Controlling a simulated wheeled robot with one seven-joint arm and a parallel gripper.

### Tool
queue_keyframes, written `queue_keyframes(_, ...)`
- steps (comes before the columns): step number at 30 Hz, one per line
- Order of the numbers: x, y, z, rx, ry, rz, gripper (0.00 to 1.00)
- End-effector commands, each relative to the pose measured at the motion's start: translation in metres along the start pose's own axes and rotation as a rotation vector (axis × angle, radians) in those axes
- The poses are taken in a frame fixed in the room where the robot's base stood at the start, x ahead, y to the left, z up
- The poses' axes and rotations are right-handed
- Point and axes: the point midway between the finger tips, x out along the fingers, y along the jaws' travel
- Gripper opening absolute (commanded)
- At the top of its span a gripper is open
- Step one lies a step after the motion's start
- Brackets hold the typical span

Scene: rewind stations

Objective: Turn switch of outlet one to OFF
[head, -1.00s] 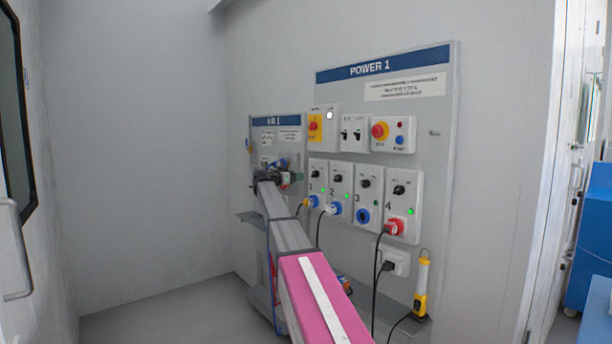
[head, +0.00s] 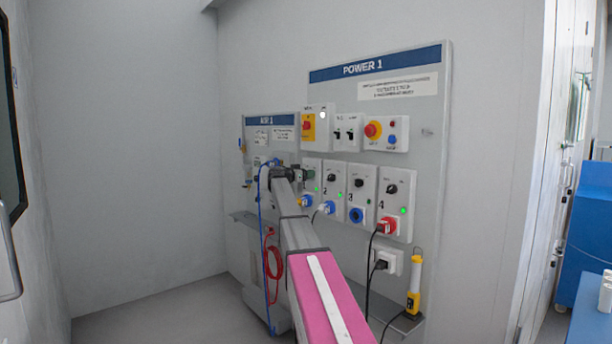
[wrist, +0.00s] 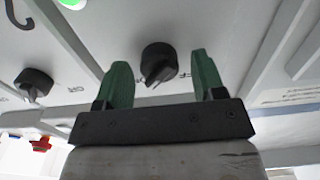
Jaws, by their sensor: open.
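The outlet one box (head: 312,163) is the leftmost of a row of numbered white boxes under the POWER 1 header. In the head view my gripper (head: 306,174) is in front of this box and hides its switch. In the wrist view a black rotary switch (wrist: 158,62), taken as that of outlet one, shows between the two green fingers of my gripper (wrist: 161,68). The fingers are open, with a gap on each side of the switch. I cannot tell how deep the fingertips reach around it. A blue plug (head: 305,201) sits low on outlet one.
The neighbouring outlet two switch (head: 329,180) also shows in the wrist view (wrist: 34,83). Outlets three (head: 360,182) and four (head: 391,188) are farther right. Above are a red-yellow main switch (head: 308,126) and an emergency stop (head: 373,130). The AIR 1 panel (head: 271,121) is left; cables hang below.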

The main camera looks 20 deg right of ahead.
Motion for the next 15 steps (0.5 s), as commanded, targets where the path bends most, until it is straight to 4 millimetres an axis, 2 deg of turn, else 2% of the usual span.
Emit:
queue_keyframes(2,-0.0003,0.0000,0.0000,0.000,0.000,0.000,0.63)
queue_keyframes(3,-0.0004,0.0000,0.0000,0.000,0.000,0.000,0.56)
queue_keyframes(7,-0.0005,0.0000,0.0000,0.000,0.000,0.000,0.14)
queue_keyframes(15,-0.0007,0.0001,0.0000,-0.012,0.000,0.001,0.14)
